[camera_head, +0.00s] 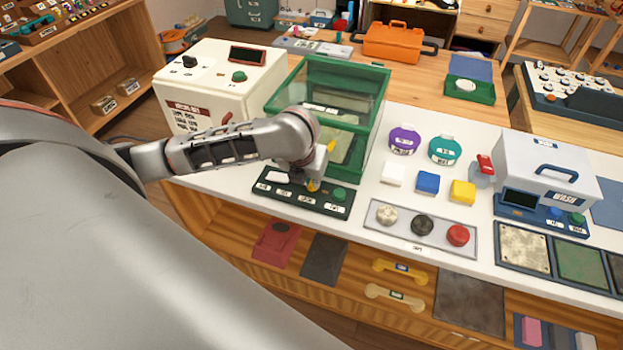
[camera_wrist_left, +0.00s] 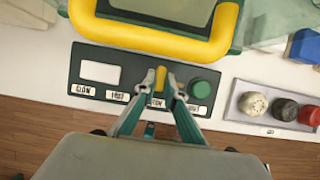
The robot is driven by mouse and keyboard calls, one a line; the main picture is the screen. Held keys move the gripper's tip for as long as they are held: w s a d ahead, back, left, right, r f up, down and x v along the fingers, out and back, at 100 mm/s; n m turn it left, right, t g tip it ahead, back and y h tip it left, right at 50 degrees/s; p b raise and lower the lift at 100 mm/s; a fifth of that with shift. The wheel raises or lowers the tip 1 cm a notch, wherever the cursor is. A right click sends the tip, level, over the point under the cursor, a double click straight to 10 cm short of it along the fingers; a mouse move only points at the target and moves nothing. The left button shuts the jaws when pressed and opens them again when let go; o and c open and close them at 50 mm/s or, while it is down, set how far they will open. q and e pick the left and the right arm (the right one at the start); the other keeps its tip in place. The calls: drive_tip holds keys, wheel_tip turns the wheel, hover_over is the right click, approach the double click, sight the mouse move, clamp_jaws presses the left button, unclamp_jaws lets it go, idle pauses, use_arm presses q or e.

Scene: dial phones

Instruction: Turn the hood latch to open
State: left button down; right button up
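The hood (camera_head: 335,95) is a green-framed box with clear panes on the white counter, and it looks closed. Its yellow handle (camera_wrist_left: 150,50) crosses the top of the left wrist view. In front of it lies a dark green control panel (camera_head: 275,188) with a white label, a green button (camera_wrist_left: 199,88) and a small yellow latch (camera_wrist_left: 160,76), which stands upright in the left wrist view. My left gripper (camera_wrist_left: 161,86) is at the latch, one fingertip on each side. Whether the fingers touch it is unclear. In the head view my left gripper (camera_head: 313,180) partly hides the latch. My right gripper is out of view.
Right of the panel is a tray (camera_head: 375,222) with white, black and red knobs. Behind it are white, blue and yellow blocks (camera_head: 428,183), and a grey machine (camera_head: 545,165) stands farther right. The hood's handle is close above the panel.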

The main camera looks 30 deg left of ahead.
use_arm(q)
drive_tip(key=shift+n, duration=0.3)
drive_tip(key=shift+w+d+n+y, duration=0.1)
drive_tip(key=shift+n+y, duration=0.4)
drive_tip(key=shift+n, duration=0.5)
drive_tip(key=n, duration=0.2)
drive_tip(key=n+g+y, duration=0.1)
drive_tip(key=n, duration=0.1)
drive_tip(key=shift+w+d+r+y, duration=0.1)
drive_tip(key=shift+w+d+y, duration=0.05)
drive_tip(key=shift+y, duration=0.15)
drive_tip(key=n+g, duration=0.1)
drive_tip(key=n, duration=0.3)
drive_tip(key=shift+w+n+g+y, duration=0.15)
drive_tip(key=shift+n+g+y, duration=0.25)
drive_tip(key=shift+w+n+g, duration=0.1)
drive_tip(key=shift+n+g, duration=0.5)
drive_tip(key=shift+n, duration=1)
drive_tip(key=shift+d, duration=0.1)
drive_tip(key=c, duration=2.1)
unclamp_jaws()
